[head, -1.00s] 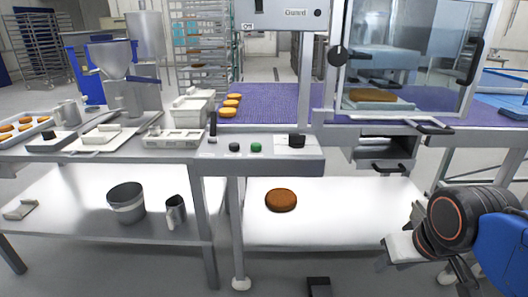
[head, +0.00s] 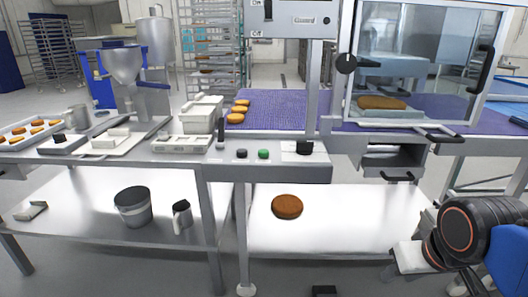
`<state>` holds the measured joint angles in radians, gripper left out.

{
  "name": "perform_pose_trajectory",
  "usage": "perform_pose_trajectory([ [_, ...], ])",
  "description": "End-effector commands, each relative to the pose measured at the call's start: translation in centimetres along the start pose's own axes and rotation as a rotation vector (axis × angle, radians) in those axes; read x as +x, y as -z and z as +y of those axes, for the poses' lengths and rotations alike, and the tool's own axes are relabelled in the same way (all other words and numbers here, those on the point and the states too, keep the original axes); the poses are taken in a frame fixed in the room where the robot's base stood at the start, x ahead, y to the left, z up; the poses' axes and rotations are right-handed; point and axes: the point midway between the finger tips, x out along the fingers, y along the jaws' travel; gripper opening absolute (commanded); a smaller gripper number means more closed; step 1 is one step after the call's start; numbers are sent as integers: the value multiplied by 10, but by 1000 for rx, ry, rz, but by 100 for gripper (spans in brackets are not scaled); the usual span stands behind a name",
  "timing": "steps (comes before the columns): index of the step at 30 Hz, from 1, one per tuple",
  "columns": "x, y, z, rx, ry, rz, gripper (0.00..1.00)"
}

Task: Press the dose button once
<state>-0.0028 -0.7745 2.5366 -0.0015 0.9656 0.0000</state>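A grey control panel (head: 285,173) runs along the front of the work table. On it are a small black button (head: 242,154), a green button (head: 264,154), an upright black lever (head: 220,128) and a black knob or switch (head: 304,147). Their labels are too small to read, so I cannot tell which is the dose button. A steel hopper machine (head: 125,65) stands at the left of the table. My gripper (head: 398,265) is at the lower right, below and right of the panel and apart from it. Its fingers are partly hidden and I cannot tell how open they are.
A purple conveyor (head: 290,115) with several orange rounds lies behind the panel. A clear guard (head: 415,65) and an open drawer (head: 392,160) are at right. A brown round (head: 287,206), a bucket (head: 133,208) and a jug (head: 182,216) stand on the lower shelf.

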Motion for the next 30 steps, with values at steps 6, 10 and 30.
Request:
perform_pose_trajectory([
  [6, 0, 0, 0, 0, 0, 0, 33],
  [10, 0, 0, 0, 0, 0, 0, 11],
  [30, 0, 0, 0, 0, 0, 0, 0],
])
